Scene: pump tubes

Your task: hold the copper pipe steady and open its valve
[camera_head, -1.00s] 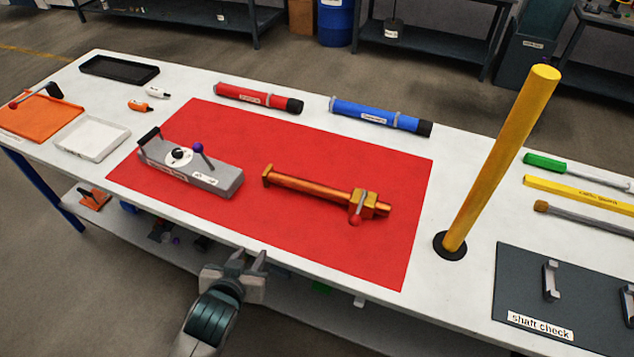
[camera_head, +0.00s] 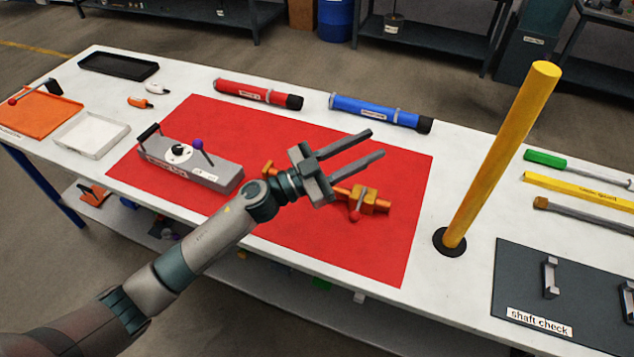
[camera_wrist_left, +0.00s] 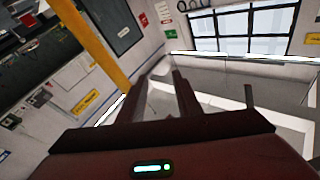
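The copper pipe (camera_head: 344,191) lies on the red mat (camera_head: 345,250), right of the mat's middle. Its brass valve body (camera_head: 372,201) is at the right end, with a grey lever ending in a red ball (camera_head: 353,216). My left gripper (camera_head: 376,143) is raised above the mat, and in the head view it covers part of the pipe's left half. Its two fingers are spread apart with nothing between them and point to the right. The left wrist view shows the open fingers (camera_wrist_left: 168,95) facing the room, with no pipe between them. My right gripper is not in view.
A grey box with a dial and purple-knobbed lever (camera_head: 190,160) stands left on the mat. Red (camera_head: 257,94) and blue (camera_head: 378,114) tubes lie behind. A tall yellow post (camera_head: 500,160) stands right of the mat. A dark shaft check board (camera_head: 570,290) lies front right.

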